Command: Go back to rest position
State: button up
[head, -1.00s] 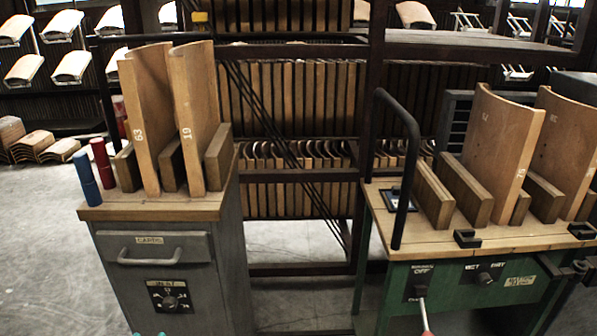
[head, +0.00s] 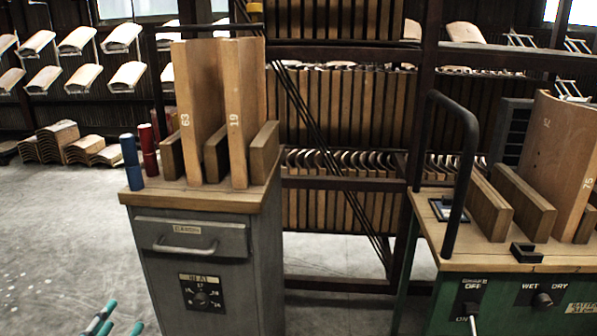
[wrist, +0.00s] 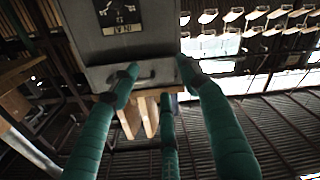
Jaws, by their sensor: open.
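My gripper (head: 108,322) has teal fingers, and only their tips show at the bottom left edge of the head view. They appear in front of the grey cabinet's left side, over the floor. In the wrist view my gripper (wrist: 158,78) shows three teal fingers spread apart with nothing between them. The grey cabinet (wrist: 110,45) with its drawer handle and dial appears upside down beyond the fingers there. My arm is mostly out of the head view.
The grey cabinet (head: 222,270) has a wooden top with curved boards 63 (head: 195,110) and 19 (head: 243,110). Blue (head: 131,162) and red (head: 149,150) cylinders stand there. A green bench (head: 480,285) with a black hoop (head: 462,150) is at right.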

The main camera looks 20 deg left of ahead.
jog(key=w+d+f+m+b, duration=0.3)
jog(key=w+d+f+b, duration=0.2)
jog(key=b, duration=1.7)
jog(key=shift+d+f, duration=1.45)
jog(key=shift+f, duration=1.4)
jog(key=s+a+r+n+p, duration=0.1)
jog(key=s+a+r+p, duration=0.1)
jog(key=r+p, duration=0.3)
jog(key=s+a+r+y+p, duration=0.1)
jog(key=s+a+r+p, duration=0.2)
jog(key=p, duration=0.9)
notch_tip(320, 180, up, 2)
jog(key=shift+s+a+r+n, duration=0.25)
jog(key=shift+a+n, duration=0.15)
jog(key=shift+a, duration=0.5)
